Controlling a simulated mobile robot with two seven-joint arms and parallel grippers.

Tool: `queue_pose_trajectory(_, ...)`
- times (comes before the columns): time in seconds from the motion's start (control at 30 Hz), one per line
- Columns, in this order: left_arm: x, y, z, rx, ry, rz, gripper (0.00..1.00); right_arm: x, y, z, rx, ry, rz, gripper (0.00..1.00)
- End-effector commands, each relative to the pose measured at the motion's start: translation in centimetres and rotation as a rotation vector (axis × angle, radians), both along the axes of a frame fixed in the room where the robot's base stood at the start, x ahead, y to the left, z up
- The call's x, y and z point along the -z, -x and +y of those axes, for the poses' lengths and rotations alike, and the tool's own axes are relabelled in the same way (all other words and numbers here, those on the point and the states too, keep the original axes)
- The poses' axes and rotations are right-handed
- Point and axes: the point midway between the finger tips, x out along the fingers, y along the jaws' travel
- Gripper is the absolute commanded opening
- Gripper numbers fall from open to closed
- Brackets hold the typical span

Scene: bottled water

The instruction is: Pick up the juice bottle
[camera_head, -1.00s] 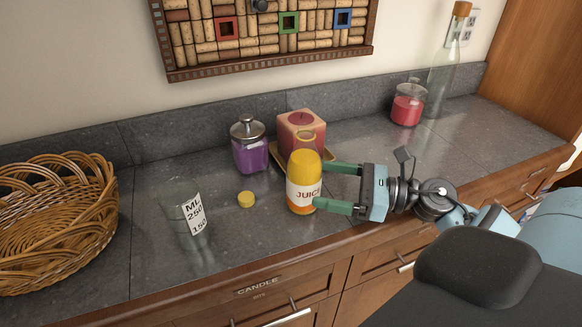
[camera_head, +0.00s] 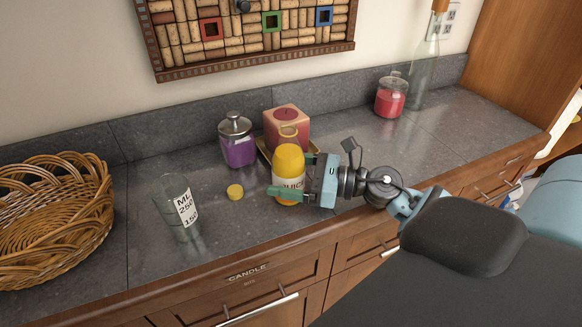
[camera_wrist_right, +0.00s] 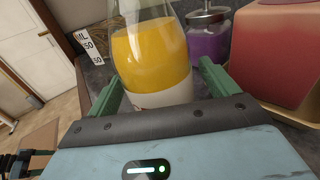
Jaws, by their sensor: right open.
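The juice bottle (camera_head: 289,162), with orange-yellow juice and a white label, stands upright on the grey counter. In the right wrist view the bottle (camera_wrist_right: 152,55) is between the two green fingers, close to the palm. My right gripper (camera_head: 281,178) is open around the bottle, reaching in from the right. One finger passes in front of the label, and the other is mostly hidden behind the bottle.
A yellow cap (camera_head: 235,192) and a measuring glass (camera_head: 178,212) are left of the bottle. A purple jar (camera_head: 238,146) and a pink candle block (camera_head: 287,122) stand close behind. A wicker basket (camera_head: 50,225) is far left.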

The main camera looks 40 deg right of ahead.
Motion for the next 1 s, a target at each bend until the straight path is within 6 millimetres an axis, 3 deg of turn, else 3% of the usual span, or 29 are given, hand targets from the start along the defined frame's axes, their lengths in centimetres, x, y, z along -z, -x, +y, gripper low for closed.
queue_pose_trajectory(0.13,-0.5,-0.3,0.1,0.001,-0.002,-0.009,0.86,-0.2,-1.0,0.8,0.0,0.0,-0.003,0.86)
queue_pose_trajectory(0.43,0.0,0.9,0.2,0.001,-0.004,0.016,0.86,0.1,-1.2,1.1,0.0,0.001,0.001,0.86)
queue_pose_trajectory(0.9,-0.3,0.5,0.2,0.001,-0.003,0.007,0.86,0.1,-1.2,1.1,0.0,0.001,0.001,0.26)
queue_pose_trajectory(1.0,-0.4,0.3,0.2,0.001,-0.003,0.003,0.86,0.0,-1.2,1.0,0.0,0.001,-0.002,0.24)
